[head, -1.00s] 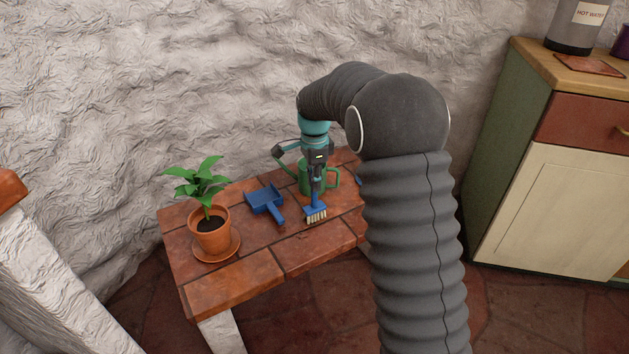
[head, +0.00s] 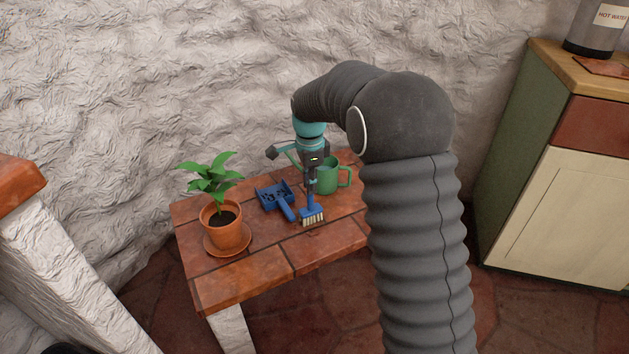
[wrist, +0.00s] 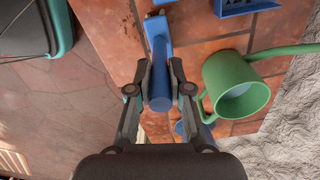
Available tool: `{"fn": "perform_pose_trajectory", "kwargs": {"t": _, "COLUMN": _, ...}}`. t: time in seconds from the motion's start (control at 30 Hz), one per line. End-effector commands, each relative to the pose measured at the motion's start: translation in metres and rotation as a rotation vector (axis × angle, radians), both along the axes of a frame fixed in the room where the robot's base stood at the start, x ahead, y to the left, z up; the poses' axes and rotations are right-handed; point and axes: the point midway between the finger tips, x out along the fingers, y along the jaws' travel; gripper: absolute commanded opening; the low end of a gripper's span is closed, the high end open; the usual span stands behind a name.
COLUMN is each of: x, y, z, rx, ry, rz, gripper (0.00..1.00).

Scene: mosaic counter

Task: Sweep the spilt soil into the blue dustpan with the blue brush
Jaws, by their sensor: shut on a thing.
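My gripper (head: 311,186) is shut on the upright handle of the blue brush (head: 312,214). The brush's pale bristles point down at the brick tabletop. In the wrist view my gripper (wrist: 160,86) has the blue handle (wrist: 158,70) between its fingers. The blue dustpan (head: 268,205) lies just left of the brush, its handle reaching toward the brush head. Dark patches that look like soil show in its pan. Part of the dustpan shows at the top of the wrist view (wrist: 232,10). A few dark soil specks (wrist: 153,14) lie by the brush head.
A green watering can or mug (head: 328,177) stands just behind and right of my gripper; it also shows in the wrist view (wrist: 237,90). A potted plant (head: 226,232) on a saucer stands at the left of the table (head: 240,278). A rough white wall is behind.

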Motion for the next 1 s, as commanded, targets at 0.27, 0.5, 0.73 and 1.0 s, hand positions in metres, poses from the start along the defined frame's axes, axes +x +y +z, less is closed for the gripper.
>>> {"fn": "perform_pose_trajectory", "kwargs": {"t": 0.27, "x": -0.009, "y": 0.019, "z": -0.001, "rx": 0.0, "ry": 0.0, "rz": 0.002, "gripper": 0.0}}
{"fn": "perform_pose_trajectory", "kwargs": {"t": 0.5, "x": -0.012, "y": 0.026, "z": -0.001, "rx": 0.0, "ry": 0.0, "rz": 0.002, "gripper": 0.0}}
{"fn": "perform_pose_trajectory", "kwargs": {"t": 0.73, "x": -0.019, "y": 0.04, "z": 0.0, "rx": 0.0, "ry": -0.001, "rz": 0.003, "gripper": 0.0}}
{"fn": "perform_pose_trajectory", "kwargs": {"t": 1.0, "x": -0.025, "y": 0.054, "z": 0.0, "rx": 0.0, "ry": -0.001, "rz": 0.001, "gripper": 0.0}}
